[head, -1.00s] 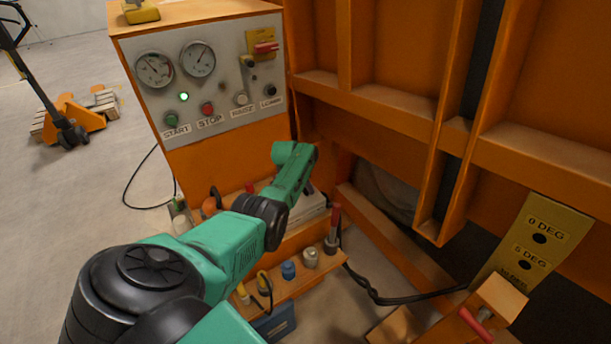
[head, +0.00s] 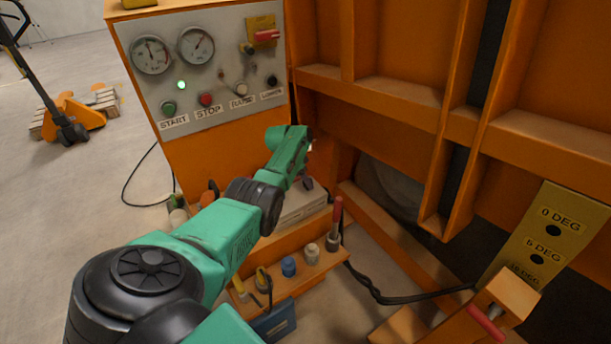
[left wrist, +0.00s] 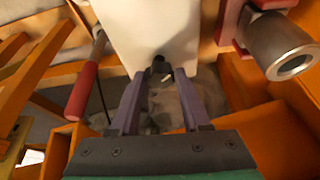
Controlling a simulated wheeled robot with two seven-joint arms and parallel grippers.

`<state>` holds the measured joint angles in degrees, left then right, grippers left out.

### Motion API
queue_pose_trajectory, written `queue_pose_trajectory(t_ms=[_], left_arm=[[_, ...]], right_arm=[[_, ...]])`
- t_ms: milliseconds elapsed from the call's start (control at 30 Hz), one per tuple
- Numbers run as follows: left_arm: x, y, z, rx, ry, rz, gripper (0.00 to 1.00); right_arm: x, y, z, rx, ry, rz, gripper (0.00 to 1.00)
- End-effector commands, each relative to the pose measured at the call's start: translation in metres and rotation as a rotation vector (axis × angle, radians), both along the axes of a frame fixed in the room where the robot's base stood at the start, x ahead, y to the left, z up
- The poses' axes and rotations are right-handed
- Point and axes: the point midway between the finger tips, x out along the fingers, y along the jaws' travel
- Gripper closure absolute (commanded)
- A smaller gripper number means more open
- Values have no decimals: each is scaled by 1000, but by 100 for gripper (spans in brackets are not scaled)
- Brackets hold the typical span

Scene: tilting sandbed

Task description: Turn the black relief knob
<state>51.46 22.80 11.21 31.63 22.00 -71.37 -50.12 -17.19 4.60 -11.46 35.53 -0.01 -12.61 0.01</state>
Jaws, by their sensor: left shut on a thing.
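The black relief knob (left wrist: 159,65) shows in the left wrist view as a small dark stub on a pale block (left wrist: 150,28). My left gripper (left wrist: 163,76) is shut on the knob, with one purple-grey finger on each side of it. In the head view my left arm comes in from the left, and its wrist (head: 287,148) is above a pale box (head: 300,207) below the control panel. The knob cannot be told apart there. My right gripper is not in view.
A red-handled lever (head: 337,215) stands just right of the pale box; its red grip (left wrist: 82,90) also shows in the left wrist view. A metal cylinder (left wrist: 285,48) is close at upper right there. Orange frame beams (head: 400,100) fill the right.

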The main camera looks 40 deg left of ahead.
Motion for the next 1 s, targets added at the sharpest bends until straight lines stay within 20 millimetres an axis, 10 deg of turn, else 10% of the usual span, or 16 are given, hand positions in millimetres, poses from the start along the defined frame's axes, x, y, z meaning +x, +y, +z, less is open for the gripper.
queue_pose_trajectory(t_ms=[67, 100, 167, 567, 1000], left_arm=[[0, 0, 0, 0, 1, 0, 100], [0, 0, 0, 0, 1, 1, 46], [0, 0, 0, 0, 1, 1, 23], [-2, 0, 8, 0, 1, 1, 23], [-39, 16, 103, 3, -3, 2, 23]], right_arm=[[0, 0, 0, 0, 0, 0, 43], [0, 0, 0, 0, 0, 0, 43], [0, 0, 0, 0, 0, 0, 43], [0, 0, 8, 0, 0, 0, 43], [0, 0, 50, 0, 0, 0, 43]])
